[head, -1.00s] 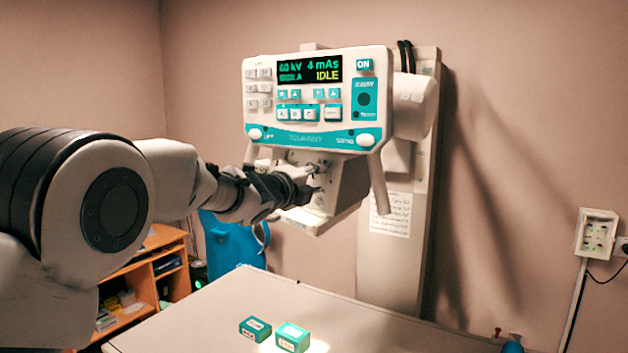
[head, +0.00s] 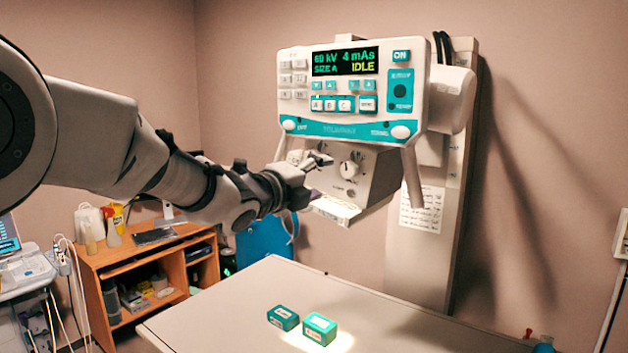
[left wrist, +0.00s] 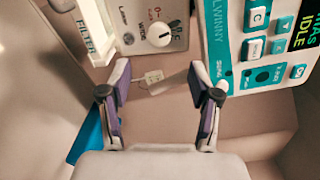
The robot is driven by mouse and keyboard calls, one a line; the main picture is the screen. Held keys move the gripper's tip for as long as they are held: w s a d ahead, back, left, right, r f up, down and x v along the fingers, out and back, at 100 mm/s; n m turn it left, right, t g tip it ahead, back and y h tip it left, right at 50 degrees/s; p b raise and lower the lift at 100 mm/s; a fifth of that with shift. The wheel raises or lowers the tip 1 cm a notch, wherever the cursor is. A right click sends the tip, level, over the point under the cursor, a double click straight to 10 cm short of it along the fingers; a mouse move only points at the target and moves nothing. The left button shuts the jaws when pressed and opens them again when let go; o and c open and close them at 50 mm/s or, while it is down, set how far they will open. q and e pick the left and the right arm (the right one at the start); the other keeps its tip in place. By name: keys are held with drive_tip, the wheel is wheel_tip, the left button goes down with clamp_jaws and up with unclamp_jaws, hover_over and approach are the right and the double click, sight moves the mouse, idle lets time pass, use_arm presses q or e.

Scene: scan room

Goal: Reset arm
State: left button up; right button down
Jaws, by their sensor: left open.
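My left arm reaches in from the left in the head view, with its gripper (head: 318,178) open in front of the lower left of the X-ray unit. In the left wrist view the two fingers of this gripper (left wrist: 160,90) stand wide apart with nothing between them. The control panel (head: 345,100) reads 60 kV, 4 mAs, SIZE A and IDLE. Below it is the lower housing with a round white knob (head: 349,169), which also shows in the left wrist view (left wrist: 159,34). The fingers look apart from the knob. My right gripper is not in view.
A grey table (head: 215,320) below carries two teal boxes, one dark (head: 283,318) and one lit (head: 319,329). A wooden shelf (head: 135,262) stands at the left, with a blue object (head: 262,243) beside it. Two bars hang from the panel's sides.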

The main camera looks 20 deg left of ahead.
use_arm(q)
drive_tip(key=shift+s+a, duration=0.15)
drive_tip(key=shift+s, duration=0.35)
drive_tip(key=shift+w+f, duration=0.1)
